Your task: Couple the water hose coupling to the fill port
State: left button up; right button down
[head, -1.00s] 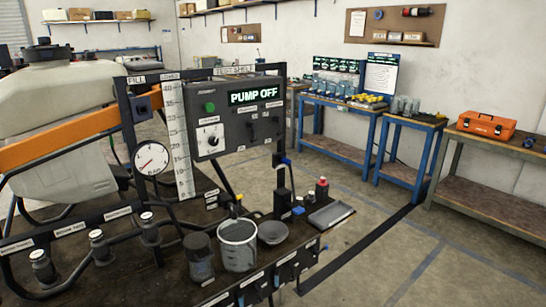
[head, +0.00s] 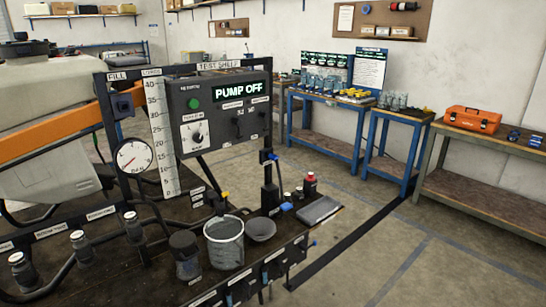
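A square blue-black port under the "FILL" label (head: 122,103) sits on the dark frame at the left, beside the orange bar; it looks like the fill port. A blue-tipped fitting (head: 286,206) lies on the bench by a dark upright block; I cannot tell whether it is the water hose coupling. A dark hose (head: 160,222) runs along the bench below the gauge. Neither of my grippers shows in the head view.
The control box (head: 222,113) reads "PUMP OFF". A pressure gauge (head: 134,156), a measuring cup (head: 224,243), a bowl (head: 261,229), a red-capped bottle (head: 310,184) and a grey tray (head: 319,210) crowd the bench. Blue tables (head: 345,106) stand behind, with open floor between.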

aim_at(272, 157)
jog(key=i+l+u, duration=0.1)
jog(key=i+l, duration=0.2)
jog(key=l, duration=0.15)
jog(key=i+l+u, duration=0.15)
jog(key=l, duration=0.35)
jog(key=i+l+u, duration=0.1)
jog(key=i+l, duration=0.25)
jog(key=l, duration=0.2)
jog(key=i+l+u, duration=0.1)
jog(key=i+l, duration=0.15)
jog(key=l, duration=0.3)
jog(key=i+l+u, duration=0.1)
jog(key=l, duration=0.45)
jog(key=i+l+u, duration=0.15)
jog(key=i+l, duration=0.15)
jog(key=l, duration=0.3)
jog(key=i+l+u, duration=0.1)
jog(key=l, duration=0.5)
jog(key=i+l+u, duration=0.1)
jog(key=l, duration=0.5)
jog(key=i, duration=0.1)
